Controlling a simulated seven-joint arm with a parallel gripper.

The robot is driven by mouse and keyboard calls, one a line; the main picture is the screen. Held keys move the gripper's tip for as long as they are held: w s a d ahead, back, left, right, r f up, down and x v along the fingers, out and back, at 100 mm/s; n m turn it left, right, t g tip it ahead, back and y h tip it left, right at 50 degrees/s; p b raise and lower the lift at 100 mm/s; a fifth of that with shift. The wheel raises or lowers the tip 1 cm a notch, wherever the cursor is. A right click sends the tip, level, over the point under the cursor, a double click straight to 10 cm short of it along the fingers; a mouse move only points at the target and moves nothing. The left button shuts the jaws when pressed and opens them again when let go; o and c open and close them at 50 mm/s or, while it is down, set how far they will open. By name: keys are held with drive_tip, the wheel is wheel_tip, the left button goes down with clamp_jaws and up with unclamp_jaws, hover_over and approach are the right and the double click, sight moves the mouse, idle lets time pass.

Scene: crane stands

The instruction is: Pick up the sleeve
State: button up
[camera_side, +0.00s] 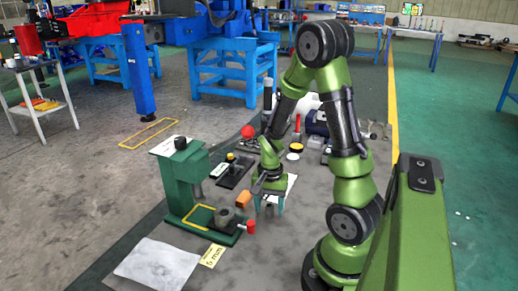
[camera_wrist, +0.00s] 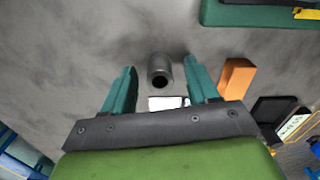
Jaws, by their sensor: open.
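The sleeve (camera_wrist: 161,72) is a dark grey metal cylinder with a hole in its end, near the middle of the wrist view. My gripper (camera_wrist: 160,66) is open, with its two teal fingers spread on either side of the sleeve. A gap shows between each finger and the sleeve; I cannot tell the depth between them. In the side view my gripper (camera_side: 269,207) points down just right of the green press (camera_side: 183,178). I cannot make out the sleeve in that view.
An orange block (camera_wrist: 237,77) is close beside the right finger in the wrist view. The press base (camera_wrist: 250,14) is at the upper right. A grey ring-shaped part (camera_side: 224,216) sits on that base. A white sheet (camera_side: 157,268) lies in front.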

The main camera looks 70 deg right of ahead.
drive_tip(key=shift+f, duration=0.4)
drive_tip(key=shift+c, duration=0.2)
